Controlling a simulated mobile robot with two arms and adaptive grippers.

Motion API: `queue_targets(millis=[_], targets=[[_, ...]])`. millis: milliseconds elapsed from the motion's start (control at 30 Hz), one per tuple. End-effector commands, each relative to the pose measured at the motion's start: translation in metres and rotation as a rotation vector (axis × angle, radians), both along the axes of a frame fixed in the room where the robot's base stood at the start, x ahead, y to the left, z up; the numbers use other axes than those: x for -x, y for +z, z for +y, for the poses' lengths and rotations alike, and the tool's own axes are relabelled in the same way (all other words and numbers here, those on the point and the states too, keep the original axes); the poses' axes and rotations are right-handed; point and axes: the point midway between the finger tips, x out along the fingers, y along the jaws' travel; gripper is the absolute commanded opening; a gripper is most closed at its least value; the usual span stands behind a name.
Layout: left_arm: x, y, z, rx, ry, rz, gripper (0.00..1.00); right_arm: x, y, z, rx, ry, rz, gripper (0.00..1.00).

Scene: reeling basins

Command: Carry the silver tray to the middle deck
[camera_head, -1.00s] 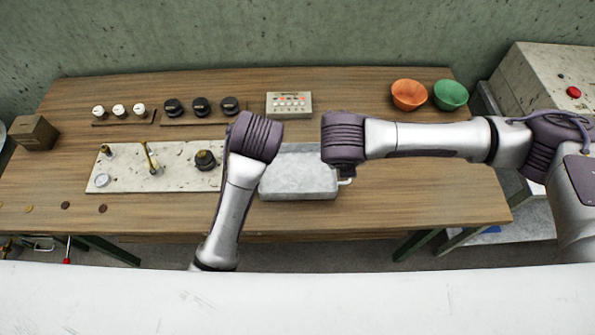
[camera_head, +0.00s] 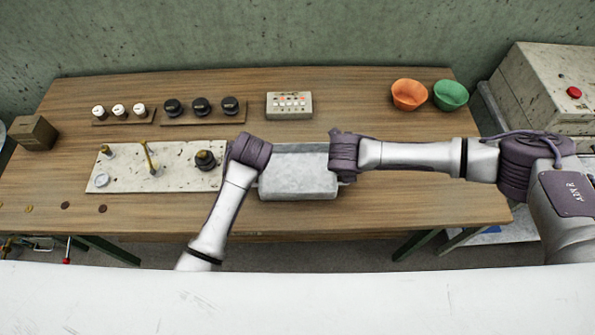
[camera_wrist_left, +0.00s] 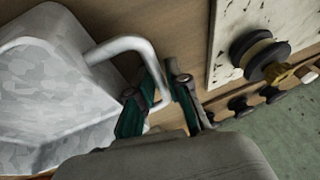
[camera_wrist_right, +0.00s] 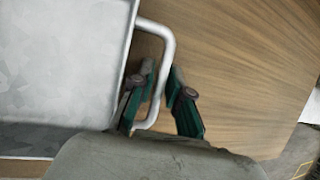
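The silver tray (camera_head: 298,188) is a grey metal box with open top and a bar handle at each end, on the wooden table, in the middle of the head view. My left gripper is at its left handle (camera_wrist_left: 128,42); in the left wrist view the fingers (camera_wrist_left: 165,82) stand on either side of the handle bar. My right gripper is at the right handle (camera_wrist_right: 168,50); in the right wrist view the fingers (camera_wrist_right: 162,82) straddle the bar with a gap showing. Both look open. In the head view my wrists hide both fingertips. I cannot identify the middle deck.
A pale speckled board (camera_head: 125,180) with knobs and a gauge lies left of the tray. A button box (camera_head: 289,105) and rows of knobs stand behind. Orange (camera_head: 409,95) and green (camera_head: 450,95) bowls stand back right. The table's right front is clear.

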Motion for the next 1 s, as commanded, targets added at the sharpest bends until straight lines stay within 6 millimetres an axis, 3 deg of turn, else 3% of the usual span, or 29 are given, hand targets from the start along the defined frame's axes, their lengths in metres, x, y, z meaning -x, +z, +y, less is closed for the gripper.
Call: queue_targets(millis=[167, 267, 767, 1000], targets=[[0.0, 0.0, 0.0, 0.0, 0.0, 0.0, 0.15, 0.0, 0.0, 0.0, 0.0, 0.0, 0.0, 0.15], [0.0, 0.0, 0.0, -0.001, 0.0, 0.0, 0.0, 0.0, 0.0, 0.0, 0.0, 0.0, 0.001, 0.0], [0.0, 0.001, 0.0, -0.001, 0.0, -0.001, 0.0, 0.0, 0.001, 0.0, 0.0, -0.001, -0.001, 0.0], [0.0, 0.014, 0.0, -0.001, 0.0, -0.001, 0.0, 0.0, 0.014, 0.0, 0.0, -0.001, -0.001, 0.0]])
